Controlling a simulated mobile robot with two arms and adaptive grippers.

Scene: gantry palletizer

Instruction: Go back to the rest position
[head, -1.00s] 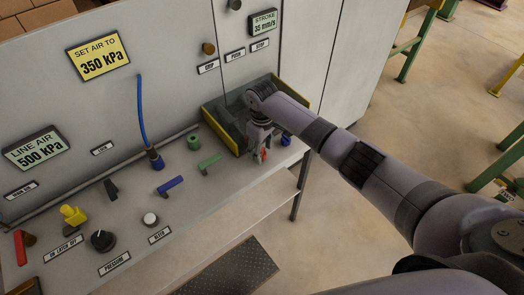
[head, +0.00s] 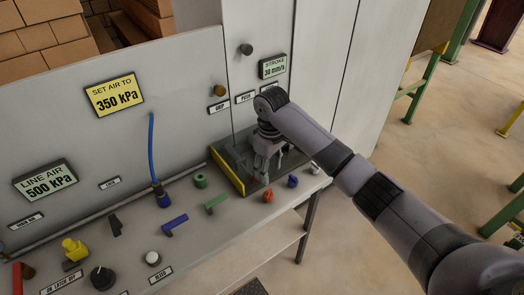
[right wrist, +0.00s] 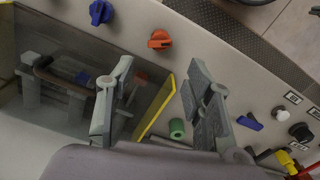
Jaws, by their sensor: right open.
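My right gripper (head: 266,170) is open, with nothing between its fingers. In the head view it hangs over the yellow-edged tray (head: 228,172) at the back right of the control panel. An orange knob (head: 267,196) and a blue knob (head: 292,181) sit in front of it on the panel and look apart from the fingers. In the right wrist view the two spread fingers (right wrist: 160,70) show, with the orange knob (right wrist: 159,39) beyond them and the blue knob (right wrist: 100,12) to its left. My left gripper is in neither view.
Signs stand on the upright wall, including the yellow "350 kPa" sign (head: 115,95). Open floor (head: 420,175) lies to the right.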

